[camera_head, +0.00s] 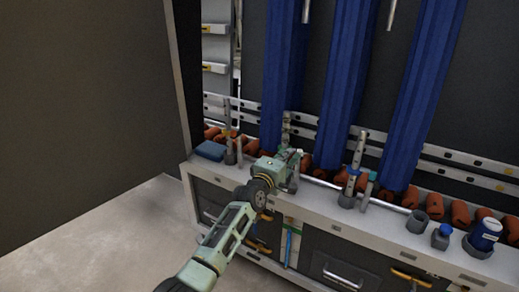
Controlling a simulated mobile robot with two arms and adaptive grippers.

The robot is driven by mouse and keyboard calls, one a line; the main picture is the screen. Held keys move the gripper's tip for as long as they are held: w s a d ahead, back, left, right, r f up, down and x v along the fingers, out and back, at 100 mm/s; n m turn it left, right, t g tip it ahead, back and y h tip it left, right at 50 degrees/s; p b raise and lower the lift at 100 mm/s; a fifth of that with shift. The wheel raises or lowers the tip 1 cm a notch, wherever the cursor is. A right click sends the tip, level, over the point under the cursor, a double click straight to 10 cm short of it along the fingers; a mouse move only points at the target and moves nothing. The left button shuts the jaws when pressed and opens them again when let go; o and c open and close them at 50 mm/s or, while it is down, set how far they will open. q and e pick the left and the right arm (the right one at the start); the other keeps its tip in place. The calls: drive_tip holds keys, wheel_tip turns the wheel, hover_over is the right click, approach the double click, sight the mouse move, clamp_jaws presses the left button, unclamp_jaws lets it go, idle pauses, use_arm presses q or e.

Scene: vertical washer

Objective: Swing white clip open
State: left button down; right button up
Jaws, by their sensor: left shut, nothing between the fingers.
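My left arm reaches in from the bottom, and its pale green gripper (292,158) is over the light bench ledge, in front of the blue hanging columns. It is shut and empty. I cannot clearly make out a white clip. Small pale metal parts show close around the gripper, and the gripper covers part of that spot. Whether it touches anything there I cannot tell. My right gripper is not in view.
The bench ledge (330,204) carries a blue folded cloth (210,150), a grey upright post (354,164), a small blue-capped bottle (441,235) and a blue jar (486,233). Several orange rolls line the back. Drawers with handles (343,279) are below. Open floor lies at left.

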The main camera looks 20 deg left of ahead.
use_arm(q)
drive_tip(key=shift+d, duration=0.3)
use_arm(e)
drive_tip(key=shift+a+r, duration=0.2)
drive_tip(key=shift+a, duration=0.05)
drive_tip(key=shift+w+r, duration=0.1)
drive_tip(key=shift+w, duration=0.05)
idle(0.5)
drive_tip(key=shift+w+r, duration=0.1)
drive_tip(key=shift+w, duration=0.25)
use_arm(q)
drive_tip(key=shift+s, duration=0.1)
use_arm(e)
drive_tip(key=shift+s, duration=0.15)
use_arm(q)
drive_tip(key=s+a, duration=0.1)
drive_tip(key=s, duration=1.1)
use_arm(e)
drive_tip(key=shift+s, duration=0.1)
use_arm(q)
drive_tip(key=shift+a, duration=0.1)
